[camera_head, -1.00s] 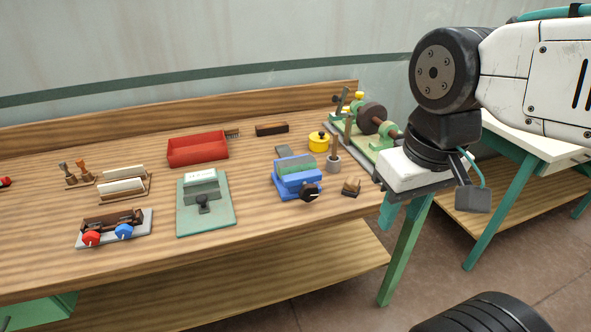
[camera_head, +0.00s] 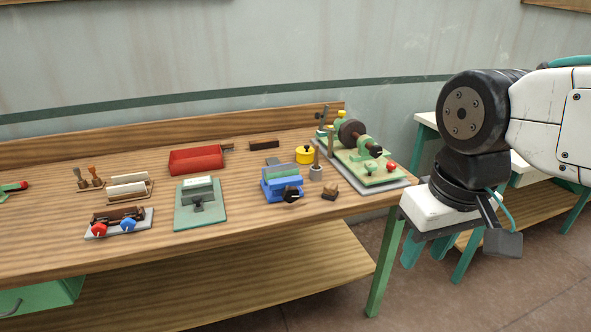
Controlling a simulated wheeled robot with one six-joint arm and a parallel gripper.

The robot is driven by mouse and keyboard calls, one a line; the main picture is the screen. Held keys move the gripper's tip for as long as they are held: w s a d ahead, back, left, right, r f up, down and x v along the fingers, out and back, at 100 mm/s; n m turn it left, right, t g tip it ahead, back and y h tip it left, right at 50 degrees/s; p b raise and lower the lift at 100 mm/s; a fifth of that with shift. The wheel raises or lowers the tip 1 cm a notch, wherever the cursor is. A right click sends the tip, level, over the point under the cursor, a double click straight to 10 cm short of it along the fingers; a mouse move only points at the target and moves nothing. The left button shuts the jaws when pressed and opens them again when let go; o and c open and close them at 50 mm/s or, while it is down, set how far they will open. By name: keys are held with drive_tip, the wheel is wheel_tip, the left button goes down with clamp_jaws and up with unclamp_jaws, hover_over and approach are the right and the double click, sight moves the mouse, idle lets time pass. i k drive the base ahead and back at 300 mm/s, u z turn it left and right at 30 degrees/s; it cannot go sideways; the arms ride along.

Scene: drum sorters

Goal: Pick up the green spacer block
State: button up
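A green block (camera_head: 282,170) lies on top of a blue fixture (camera_head: 283,187) with a black knob, toward the right part of the wooden bench. It is the likeliest green spacer block, but it is small and I cannot be sure. My gripper (camera_head: 430,224) hangs at the right, past the bench's right end and well apart from the block. Its fingers are not clearly visible, so I cannot tell its opening. I see nothing held in it.
A green machine (camera_head: 369,171) with a dark drum stands at the bench's (camera_head: 240,236) right end. A red tray (camera_head: 196,159) and green-based press (camera_head: 203,221) stand left.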

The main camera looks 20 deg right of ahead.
sight(279, 172)
drive_tip(key=u, duration=0.1)
drive_tip(key=i, duration=1.05)
drive_tip(key=u, duration=0.55)
